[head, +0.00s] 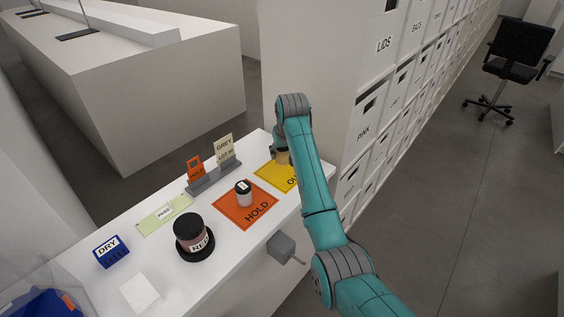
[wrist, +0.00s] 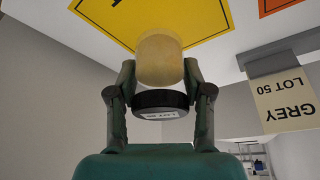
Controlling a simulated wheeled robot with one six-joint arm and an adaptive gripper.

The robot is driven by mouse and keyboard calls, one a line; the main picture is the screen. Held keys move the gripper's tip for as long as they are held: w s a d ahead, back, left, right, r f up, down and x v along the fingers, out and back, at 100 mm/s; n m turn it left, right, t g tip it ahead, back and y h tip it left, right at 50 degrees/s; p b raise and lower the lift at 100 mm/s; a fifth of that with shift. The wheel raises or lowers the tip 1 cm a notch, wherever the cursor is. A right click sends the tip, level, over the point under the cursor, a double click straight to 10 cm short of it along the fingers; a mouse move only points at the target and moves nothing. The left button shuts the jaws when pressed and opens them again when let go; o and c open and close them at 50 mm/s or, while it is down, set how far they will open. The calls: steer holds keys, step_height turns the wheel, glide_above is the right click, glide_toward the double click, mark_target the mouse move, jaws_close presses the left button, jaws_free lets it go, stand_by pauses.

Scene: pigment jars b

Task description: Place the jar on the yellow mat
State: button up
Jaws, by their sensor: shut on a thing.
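My gripper (head: 279,151) is at the far right end of the white counter, over the yellow mat (head: 266,172). In the wrist view my gripper (wrist: 160,92) is shut on a jar (wrist: 160,60) with a tan body and a black lid with a small white label. The jar's body is against the yellow mat (wrist: 205,18) in that picture; I cannot tell whether it touches it. In the head view the held jar (head: 283,159) is mostly hidden by my arm. My arm also covers part of the mat.
An orange HOLD mat (head: 262,196) bears a pale jar (head: 243,193) with a dark lid. A holder with an orange sign (head: 195,169) and a GREY LOT 50 card (head: 225,150) stands behind. A RED jar (head: 189,232) and blue DRY block (head: 110,252) are farther left.

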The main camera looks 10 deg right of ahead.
mark_target(283, 162)
steer(key=shift+f, duration=2.1)
steer(key=o, duration=1.2)
steer(key=shift+f, duration=0.1)
steer(key=v, duration=1.2)
